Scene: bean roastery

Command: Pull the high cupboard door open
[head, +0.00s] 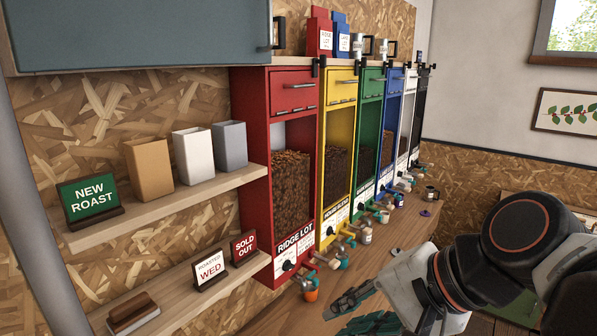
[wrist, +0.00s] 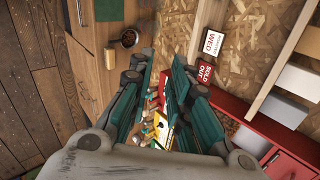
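The high cupboard (head: 140,35) is blue-grey and hangs at the upper left of the head view, cut off by the top edge. Its door appears shut, with a black bar handle (head: 277,33) near its right edge. My gripper (head: 356,310) is low at the bottom of the head view, over the counter, well below and to the right of the handle. In the wrist view my gripper (wrist: 163,62) has its teal fingers spread apart with nothing gripped. The cupboard does not show in the wrist view.
Two shelves below the cupboard hold a green sign (head: 90,195), bags (head: 194,155) and small signs. The red dispenser (head: 257,150) heads a row of coloured bean dispensers along the wall. Cups stand on the counter (head: 290,318).

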